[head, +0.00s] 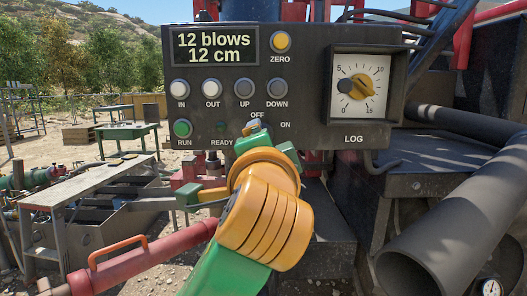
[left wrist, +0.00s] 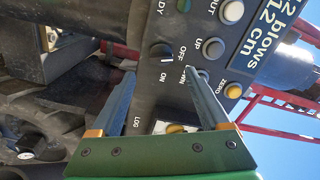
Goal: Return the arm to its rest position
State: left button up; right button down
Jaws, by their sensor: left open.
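My left arm, green with a yellow-orange ringed joint, reaches up in front of the dark control panel (head: 300,130) in the head view. My left gripper (head: 251,129) is mostly hidden behind that joint, with only a small part showing below the OFF label. In the left wrist view my left gripper (left wrist: 160,72) is open, with two blue-grey fingers apart and nothing held. The black OFF/ON knob (left wrist: 161,50) shows just beyond the fingertips. Whether a finger touches the panel I cannot tell. The display reads 12 blows, 12 cm.
Panel buttons sit close around the gripper, and the LOG dial (head: 358,86) is to its right. A large grey pipe (head: 450,235) lies at right. A red pipe with an orange handle (head: 118,249) and a metal bench (head: 90,185) are at left.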

pick_arm(q)
jog(key=a+f+n+g+h, duration=0.1)
jog(key=a+f+n+g, duration=0.25)
jog(key=f, duration=1.25)
jog(key=a+f+n+g, duration=0.3)
jog(key=a+f+g, duration=0.15)
jog(key=f, duration=1.25)
jog(key=s+a+f+n+g, duration=0.3)
jog(key=s+a+f, duration=0.1)
jog(key=s+f, duration=0.75)
jog(key=s+a+f+n+g, duration=0.25)
jog(key=s+a+f, duration=0.4)
jog(key=s, duration=0.75)
notch_tip(320, 180, down, 14)
jog(key=s+d+g+p, duration=0.2)
jog(key=s+p, duration=0.1)
jog(key=p, duration=0.1)
jog(key=s+a+f+g+y+p, duration=0.1)
jog(key=s+a+f+p, duration=0.1)
jog(key=s+f, duration=0.5)
jog(key=s+p, duration=0.1)
jog(key=s, duration=0.3)
jog(key=shift+s+a+f+m, duration=0.2)
jog(key=shift+s+f+m, duration=0.1)
jog(key=shift+s+f, duration=0.1)
jog(key=shift+g, duration=0.25)
